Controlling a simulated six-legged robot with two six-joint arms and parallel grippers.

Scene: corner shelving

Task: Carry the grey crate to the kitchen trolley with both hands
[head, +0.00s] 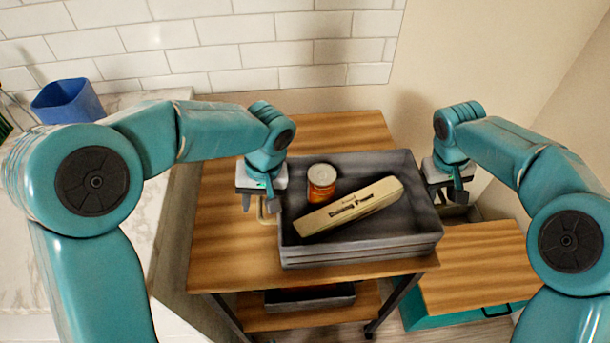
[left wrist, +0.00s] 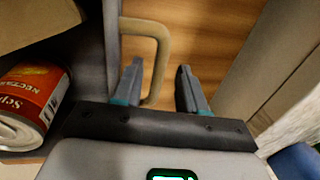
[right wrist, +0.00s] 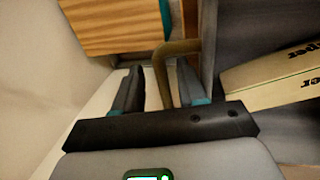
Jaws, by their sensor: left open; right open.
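The grey crate (head: 360,250) sits level over a wooden-topped trolley (head: 225,240) with a lower shelf and dark legs; it appears to rest on the top. Inside the crate are an orange-labelled can (head: 321,184) and a long cream box (head: 350,206). My left gripper (head: 259,203) is open at the crate's left side. In the left wrist view, the tan handle (left wrist: 159,60) runs down between its fingers (left wrist: 160,92). My right gripper (head: 453,190) is open at the right side. In the right wrist view, the other handle (right wrist: 163,85) shows between its fingers (right wrist: 155,92).
A marble counter (head: 120,225) with a blue container (head: 68,102) stands at the left. A lower wooden-topped teal cabinet (head: 475,265) stands at the right. Tiled and plain walls close off the back and right. Bare wood shows behind and left of the crate.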

